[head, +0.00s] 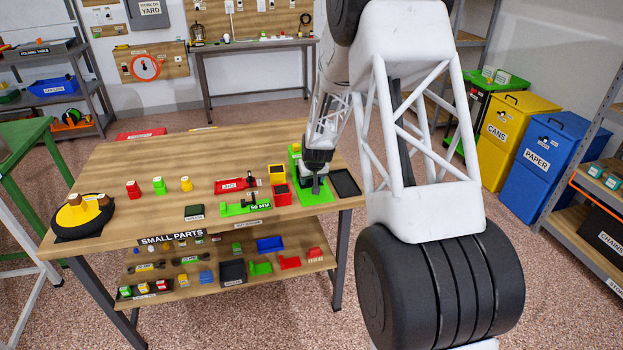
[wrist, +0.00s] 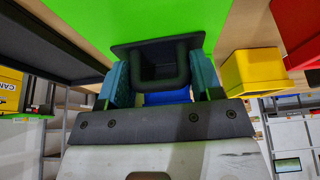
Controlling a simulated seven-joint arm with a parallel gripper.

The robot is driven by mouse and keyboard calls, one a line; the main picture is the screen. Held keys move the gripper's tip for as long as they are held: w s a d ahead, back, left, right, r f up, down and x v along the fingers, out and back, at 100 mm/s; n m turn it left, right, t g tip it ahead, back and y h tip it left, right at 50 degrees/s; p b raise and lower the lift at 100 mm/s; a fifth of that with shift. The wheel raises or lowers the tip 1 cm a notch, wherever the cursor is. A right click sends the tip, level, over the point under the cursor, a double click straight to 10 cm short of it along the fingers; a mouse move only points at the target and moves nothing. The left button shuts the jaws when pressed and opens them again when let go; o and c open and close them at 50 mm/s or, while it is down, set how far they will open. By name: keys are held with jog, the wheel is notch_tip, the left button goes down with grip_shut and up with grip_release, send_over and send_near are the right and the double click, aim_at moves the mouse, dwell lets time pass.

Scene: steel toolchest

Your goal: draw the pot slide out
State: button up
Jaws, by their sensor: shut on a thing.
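The green stand (head: 313,192) is on the right part of the wooden bench and also fills the top of the wrist view (wrist: 150,18). The pot slide (wrist: 158,64) shows in the wrist view as a dark square loop handle with a flat dark flange against the green face. My gripper (wrist: 160,80) is shut on this handle, with a teal fingertip on each side. A blue patch shows just below the handle. In the head view my gripper (head: 315,180) is at the stand, pointing down, and hides the slide and part of the stand.
A yellow bin (head: 276,174) and a red bin (head: 282,196) stand close left of the stand; a black tray (head: 345,183) lies close right. A red holder (head: 236,184) and a green holder (head: 245,207) sit further left. The bench's front edge is near.

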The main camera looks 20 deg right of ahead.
jog(key=c, duration=0.3)
jog(key=shift+s, duration=4.2)
jog(key=o, duration=1.3)
jog(key=shift+r, duration=0.15)
jog(key=shift+v, duration=3.75)
